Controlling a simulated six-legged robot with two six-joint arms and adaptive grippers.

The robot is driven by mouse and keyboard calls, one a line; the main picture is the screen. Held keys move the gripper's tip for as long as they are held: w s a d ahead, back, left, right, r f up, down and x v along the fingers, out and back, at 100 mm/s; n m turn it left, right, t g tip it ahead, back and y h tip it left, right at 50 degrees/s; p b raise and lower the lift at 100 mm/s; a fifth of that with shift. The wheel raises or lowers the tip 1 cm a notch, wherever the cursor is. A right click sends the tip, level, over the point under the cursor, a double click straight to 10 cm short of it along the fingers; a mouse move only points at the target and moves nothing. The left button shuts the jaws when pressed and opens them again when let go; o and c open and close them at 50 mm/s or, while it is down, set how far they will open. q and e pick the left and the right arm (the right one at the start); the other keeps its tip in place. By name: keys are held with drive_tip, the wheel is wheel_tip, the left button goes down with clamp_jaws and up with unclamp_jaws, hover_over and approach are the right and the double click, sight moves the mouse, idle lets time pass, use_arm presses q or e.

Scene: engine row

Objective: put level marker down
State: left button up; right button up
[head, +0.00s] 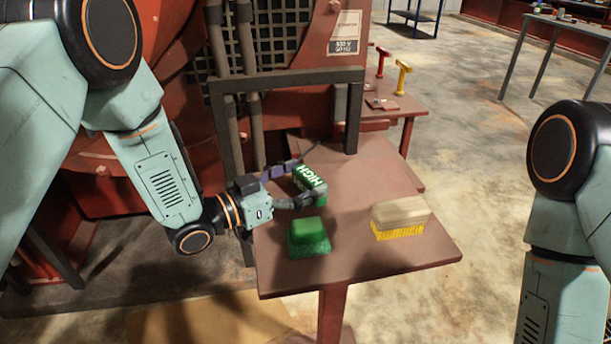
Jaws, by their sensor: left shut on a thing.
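The level marker (310,181) is a green block with the white word HIGH on it. My left gripper (300,186) comes in from the left and is shut on the level marker, over the left part of a brown-red table (362,258). I cannot tell whether the marker touches the tabletop. My right arm shows at the right edge, but its gripper is out of view.
A green block-like object (308,237) stands near the table's front left. A brush (400,218) with yellow bristles lies at the right. Red machinery and a dark frame (285,80) stand behind. A smaller red table (398,103) holds red and yellow handled items.

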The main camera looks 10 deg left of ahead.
use_arm(q)
drive_tip(key=shift+w+a, duration=0.1)
drive_tip(key=shift+a, duration=0.05)
drive_tip(key=shift+s+a, duration=0.3)
drive_tip(key=shift+a, duration=0.1)
drive_tip(key=shift+s, duration=0.1)
drive_tip(key=o, duration=0.8)
drive_tip(key=shift+d, duration=0.2)
drive_tip(key=shift+c, duration=0.2)
drive_tip(key=o, duration=0.3)
drive_tip(key=shift+w+f, duration=0.15)
drive_tip(key=shift+w, duration=0.1)
drive_tip(key=shift+o, duration=0.3)
drive_tip(key=shift+s+a, duration=0.15)
drive_tip(key=shift+s, duration=0.05)
drive_tip(key=shift+w+d, duration=0.15)
drive_tip(key=shift+d, duration=0.05)
drive_tip(key=shift+r, duration=0.2)
drive_tip(key=shift+a, duration=0.15)
